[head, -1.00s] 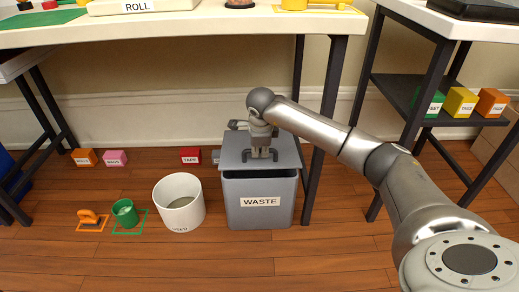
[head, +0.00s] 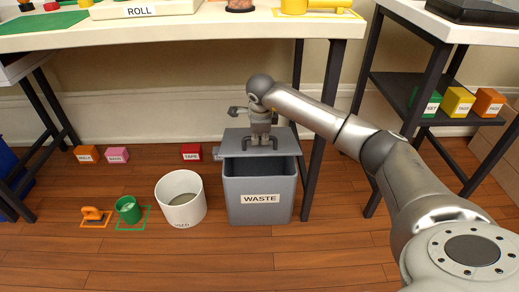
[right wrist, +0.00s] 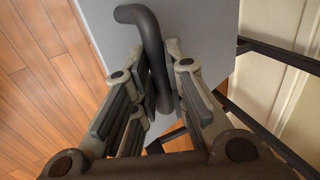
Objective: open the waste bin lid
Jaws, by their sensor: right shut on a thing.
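The grey waste bin (head: 259,208), labelled WASTE, stands on the floor under the table's right end. Its grey lid (head: 235,145) is part open, with a dark gap showing between its front edge and the bin's rim. I cannot tell how steeply the lid is tilted. My right gripper (head: 262,137) is shut on the lid's dark bar handle (right wrist: 150,45), which passes between the fingers in the right wrist view (right wrist: 160,95). The handle also shows at the gripper in the head view. My left gripper is not in view.
A white bin (head: 181,205) stands just left of the waste bin, with a green cup (head: 127,210) and an orange tool (head: 93,214) further left. The table's black leg (head: 325,130) is close on the right. The tabletop (head: 180,32) overhangs behind. Floor in front is clear.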

